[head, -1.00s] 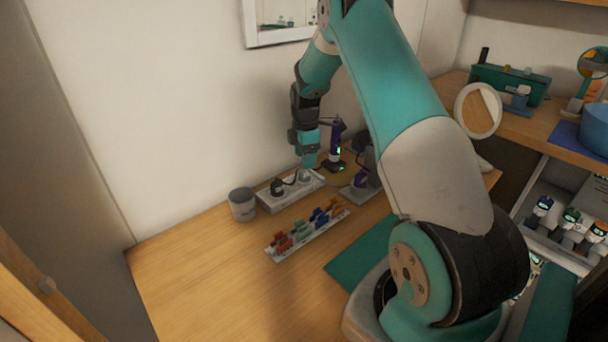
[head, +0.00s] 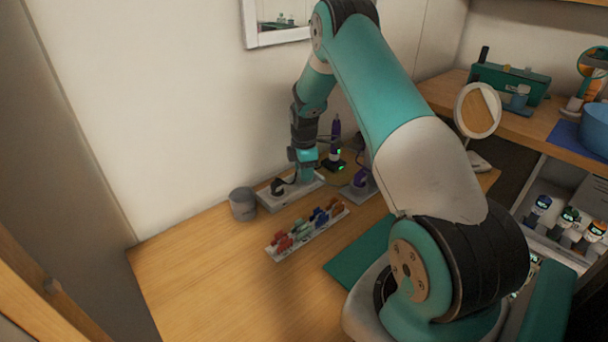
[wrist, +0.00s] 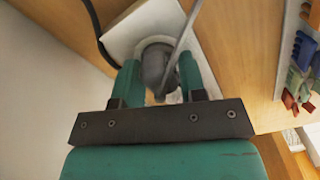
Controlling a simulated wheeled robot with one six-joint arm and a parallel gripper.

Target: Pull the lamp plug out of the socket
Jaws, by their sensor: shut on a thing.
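My gripper (head: 305,177) is down at the right part of the white socket strip (head: 274,202) on the desk by the wall. In the wrist view, my gripper (wrist: 158,74) is shut on a grey plug (wrist: 155,62), with a finger on each side of it. A grey cord (wrist: 186,30) runs up from this plug. The plug is over the white strip (wrist: 122,36); I cannot tell how deep it sits. In the head view my gripper mostly hides it. A black plug (head: 277,187) with a black cord sits at the strip's left part.
A grey cup (head: 243,205) stands just left of the strip. A rack of colored clips (head: 305,230) lies in front. Dark and purple tools (head: 335,140) stand behind to the right. The desk's front left is clear.

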